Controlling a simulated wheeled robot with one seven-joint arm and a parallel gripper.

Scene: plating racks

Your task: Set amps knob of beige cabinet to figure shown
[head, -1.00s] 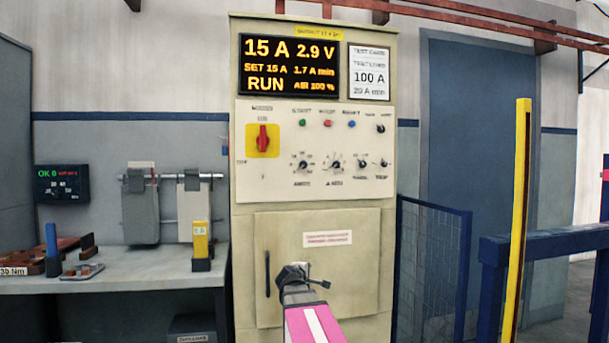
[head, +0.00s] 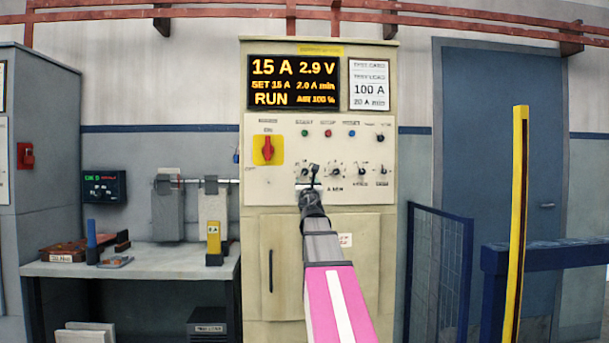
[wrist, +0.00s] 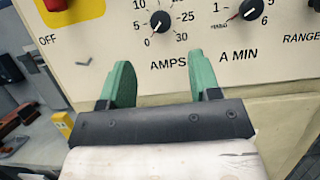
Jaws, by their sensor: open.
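The beige cabinet (head: 262,225) stands ahead in the head view. Its display (head: 293,82) reads 15 A, 2.9 V, SET 15 A, RUN. A white card (head: 370,84) beside it reads 100 A and 20 A min. The black AMPS knob (wrist: 161,21) shows at the top of the wrist view, with scale figures from 0 to 30; its exact pointer setting is hard to read. My gripper (wrist: 160,62) is open and empty, its green fingers below the knob and apart from it. In the head view my gripper (head: 312,174) partly covers the lower panel.
The A MIN knob (wrist: 253,9) is right of AMPS, with more small knobs beyond. A red switch on a yellow plate (head: 267,150) is at the panel's upper left. A workbench (head: 150,265) stands left; a yellow post (head: 517,210) and blue rail stand right.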

